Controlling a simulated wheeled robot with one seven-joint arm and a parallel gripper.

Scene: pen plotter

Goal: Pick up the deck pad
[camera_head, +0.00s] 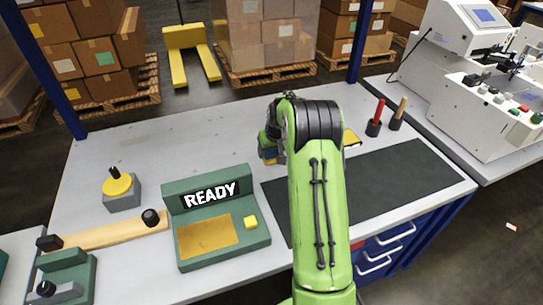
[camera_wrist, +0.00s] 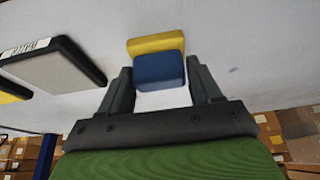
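A two-layer block, blue on one side and yellow on the other, fits the deck pad best; no label on it is readable. In the wrist view its blue part (camera_wrist: 159,72) faces me, with the yellow part (camera_wrist: 155,44) beyond it. The block's blue and yellow show in the head view (camera_head: 268,152), left of my arm at the bench's middle.
A grey-topped slab with dark sides (camera_wrist: 52,64) lies left of the block in the wrist view. The back left bench is clear.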

